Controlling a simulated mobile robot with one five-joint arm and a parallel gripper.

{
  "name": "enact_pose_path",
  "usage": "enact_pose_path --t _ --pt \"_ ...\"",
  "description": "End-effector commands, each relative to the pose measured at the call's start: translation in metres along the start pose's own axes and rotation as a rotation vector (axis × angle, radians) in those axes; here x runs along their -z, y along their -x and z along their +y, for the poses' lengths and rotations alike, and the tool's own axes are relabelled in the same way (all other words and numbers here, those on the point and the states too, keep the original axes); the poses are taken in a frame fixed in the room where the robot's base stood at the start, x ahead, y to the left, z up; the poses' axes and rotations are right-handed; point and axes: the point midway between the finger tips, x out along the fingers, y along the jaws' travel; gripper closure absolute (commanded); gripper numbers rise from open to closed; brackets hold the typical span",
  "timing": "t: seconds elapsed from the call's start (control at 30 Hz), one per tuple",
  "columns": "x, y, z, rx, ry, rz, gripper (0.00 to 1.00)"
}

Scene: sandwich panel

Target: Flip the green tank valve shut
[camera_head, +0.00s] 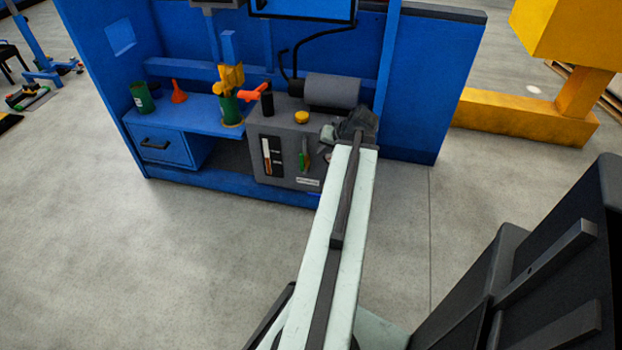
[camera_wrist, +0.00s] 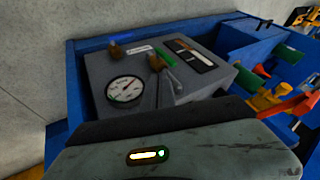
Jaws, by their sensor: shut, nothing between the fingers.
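The green tank valve (camera_head: 303,161) is a small green lever on the front of a grey tank unit (camera_head: 285,137). In the wrist view the green lever (camera_wrist: 167,57) sits beside a brass-coloured fitting on the panel. My gripper (camera_head: 331,133) is beside the unit's right front, to the right of the lever in the head view. In the wrist view its thin grey fingertips (camera_wrist: 163,72) are shut and empty, close to the lever. I cannot tell whether they touch it.
A round gauge (camera_wrist: 125,91) and an orange-and-white level strip (camera_wrist: 190,51) are on the same panel. A yellow knob (camera_head: 302,117) and a grey cylinder (camera_head: 332,91) are on top. An orange handle (camera_head: 254,92) stands left. Floor in front is clear.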

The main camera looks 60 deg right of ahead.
Motion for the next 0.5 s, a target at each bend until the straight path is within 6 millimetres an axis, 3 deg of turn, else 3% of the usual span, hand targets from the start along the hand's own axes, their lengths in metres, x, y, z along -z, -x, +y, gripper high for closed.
enact_pose_path --t 0.03,0.1,0.5 --pt "-0.002 -0.005 0.020 -0.004 -0.020 0.020 1.00" --pt "0.001 -0.002 0.031 -0.005 -0.034 0.036 1.00" --pt "0.003 -0.002 0.033 -0.006 -0.038 0.040 1.00"
